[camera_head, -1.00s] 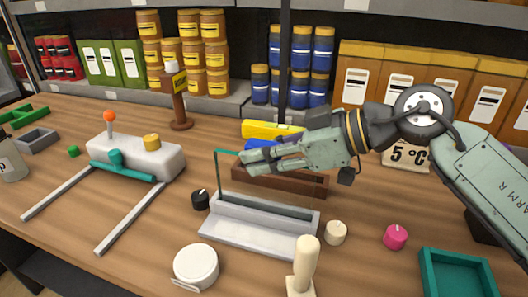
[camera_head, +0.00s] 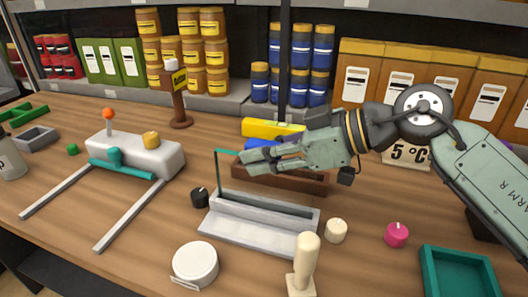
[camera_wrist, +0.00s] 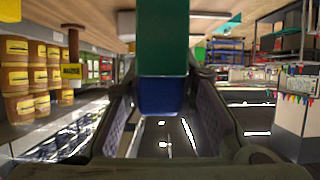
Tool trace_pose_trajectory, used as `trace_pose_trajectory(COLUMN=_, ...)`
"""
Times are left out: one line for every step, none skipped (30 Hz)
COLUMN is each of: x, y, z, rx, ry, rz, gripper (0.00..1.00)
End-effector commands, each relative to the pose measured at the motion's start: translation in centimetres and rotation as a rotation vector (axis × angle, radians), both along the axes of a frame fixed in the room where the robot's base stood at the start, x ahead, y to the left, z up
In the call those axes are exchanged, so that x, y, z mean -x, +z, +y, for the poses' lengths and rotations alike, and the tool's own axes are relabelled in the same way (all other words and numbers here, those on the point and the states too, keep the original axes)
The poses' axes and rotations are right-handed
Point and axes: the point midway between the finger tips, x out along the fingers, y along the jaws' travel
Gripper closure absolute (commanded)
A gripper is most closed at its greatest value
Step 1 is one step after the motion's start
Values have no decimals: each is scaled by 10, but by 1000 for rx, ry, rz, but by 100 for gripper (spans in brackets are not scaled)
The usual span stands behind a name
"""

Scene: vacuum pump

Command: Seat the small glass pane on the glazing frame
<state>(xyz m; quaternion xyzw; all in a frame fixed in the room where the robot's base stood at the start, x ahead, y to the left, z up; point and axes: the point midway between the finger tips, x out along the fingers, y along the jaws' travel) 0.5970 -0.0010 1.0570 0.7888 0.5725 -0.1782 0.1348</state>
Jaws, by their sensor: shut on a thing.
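The small glass pane (camera_head: 219,172) is clear with a dark green edge and stands upright. My gripper (camera_head: 247,161) is shut on it near its top in the head view. The pane's lower end comes down to the back of a grey channel-shaped frame (camera_head: 245,237), probably the glazing frame. I cannot tell whether the pane touches it or sits in its slot. In the wrist view, a dark green band, probably the pane's edge (camera_wrist: 162,45), lies between my two dark fingers. Most of the pane's face is too transparent to make out.
A brown wooden rack (camera_head: 310,185) stands close behind the frame, with blue and yellow items (camera_head: 268,128) beyond. A black knob (camera_head: 200,197), cream knob (camera_head: 336,231), white round tin (camera_head: 195,264) and cream-handled tool (camera_head: 305,260) surround it. A white block with rails (camera_head: 150,155) is left.

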Motion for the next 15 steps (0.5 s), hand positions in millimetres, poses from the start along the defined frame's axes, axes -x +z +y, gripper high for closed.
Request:
trace_pose_trajectory(x=0, y=1, z=0, rx=-2, ry=-1, rz=-1, gripper=100)
trace_pose_trajectory(x=0, y=1, z=0, rx=-2, ry=-1, rz=-1, gripper=75)
trace_pose_trajectory(x=0, y=1, z=0, rx=-2, ry=-1, rz=-1, gripper=72)
trace_pose_trajectory(x=0, y=1, z=0, rx=-2, ry=-1, rz=-1, gripper=70)
trace_pose_trajectory(x=0, y=1, z=0, rx=-2, ry=0, rz=-1, gripper=68)
trace_pose_trajectory(x=0, y=1, z=0, rx=-1, ry=0, rz=0, gripper=66)
trace_pose_trajectory(x=0, y=1, z=0, rx=-1, ry=0, rz=0, gripper=64)
trace_pose_trajectory(x=0, y=1, z=0, rx=-1, ry=0, rz=0, gripper=62)
trace_pose_trajectory(x=0, y=0, z=0, rx=-1, ry=0, rz=0, gripper=59)
trace_pose_trajectory(x=0, y=0, z=0, rx=-1, ry=0, rz=0, gripper=57)
trace_pose_trajectory(x=0, y=0, z=0, rx=-1, ry=0, rz=0, gripper=55)
trace_pose_trajectory(x=0, y=0, z=0, rx=-1, ry=0, rz=0, gripper=52)
trace_pose_trajectory(x=0, y=0, z=0, rx=-1, ry=0, rz=0, gripper=52)
trace_pose_trajectory(x=0, y=0, z=0, rx=-1, ry=0, rz=0, gripper=52)
trace_pose_trajectory(x=0, y=0, z=0, rx=-1, ry=0, rz=0, gripper=52)
